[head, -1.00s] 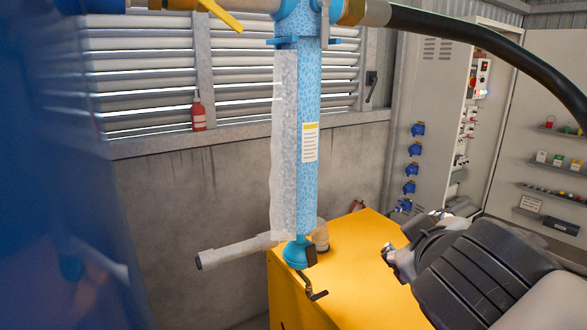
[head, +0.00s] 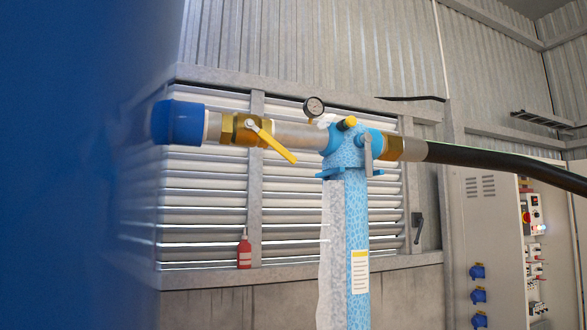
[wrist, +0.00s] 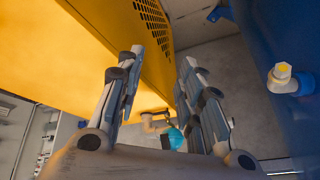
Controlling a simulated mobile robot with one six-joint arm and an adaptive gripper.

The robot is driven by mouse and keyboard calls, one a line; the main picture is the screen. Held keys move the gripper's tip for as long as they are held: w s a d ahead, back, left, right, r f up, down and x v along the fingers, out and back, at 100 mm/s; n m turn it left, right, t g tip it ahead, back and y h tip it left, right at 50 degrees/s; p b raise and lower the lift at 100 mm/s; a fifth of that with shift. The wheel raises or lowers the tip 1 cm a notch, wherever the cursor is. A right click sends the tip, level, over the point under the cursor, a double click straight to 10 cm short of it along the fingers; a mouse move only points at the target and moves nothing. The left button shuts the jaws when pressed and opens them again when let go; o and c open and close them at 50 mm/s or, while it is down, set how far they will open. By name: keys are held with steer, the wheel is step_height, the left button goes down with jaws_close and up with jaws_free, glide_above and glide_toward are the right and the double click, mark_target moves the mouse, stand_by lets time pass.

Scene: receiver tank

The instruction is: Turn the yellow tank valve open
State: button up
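The yellow valve lever (head: 272,141) sits on a brass valve body (head: 240,129) on the horizontal pipe in the head view. The lever slants down to the right across the pipe's lower side. The pipe runs from a blue end piece (head: 178,122) to the blue speckled column (head: 357,215). My gripper (wrist: 158,75) shows only in the wrist view. Its two fingers are spread wide with nothing between them. Beyond them are a yellow cabinet (wrist: 95,40) and a teal fitting (wrist: 174,137) low down. The yellow lever is not seen in the wrist view.
A large blue surface (head: 70,170) fills the left of the head view. A pressure gauge (head: 313,107) stands above the pipe. A black hose (head: 500,165) leaves to the right. A grey cabinet (head: 490,230) and a fire extinguisher (head: 244,250) are behind.

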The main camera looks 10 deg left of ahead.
steer(key=w+a+r+m+t+y+p, duration=0.1)
steer(key=w+a+r+m+p, duration=0.2)
steer(key=r, duration=0.6)
steer(key=w+a+r+m+t+y+p, duration=0.2)
steer(key=w+a+r+p, duration=0.15)
steer(key=r, duration=0.45)
steer(key=w+a+r+m+t+y+p, duration=0.1)
steer(key=w+a+r+m+p, duration=0.1)
steer(key=w+r, duration=0.5)
steer(key=m+t+y+p, duration=0.4)
steer(key=m+t+p, duration=0.2)
steer(key=m+p, duration=0.3)
glide_toward(282, 150)
steer(key=shift+m, duration=0.8)
steer(key=p+x, duration=0.1)
steer(key=x, duration=0.7)
steer(key=shift+w+a, duration=0.15)
steer(key=shift+w, duration=0.15)
steer(key=shift+c, duration=0.4)
jaws_close()
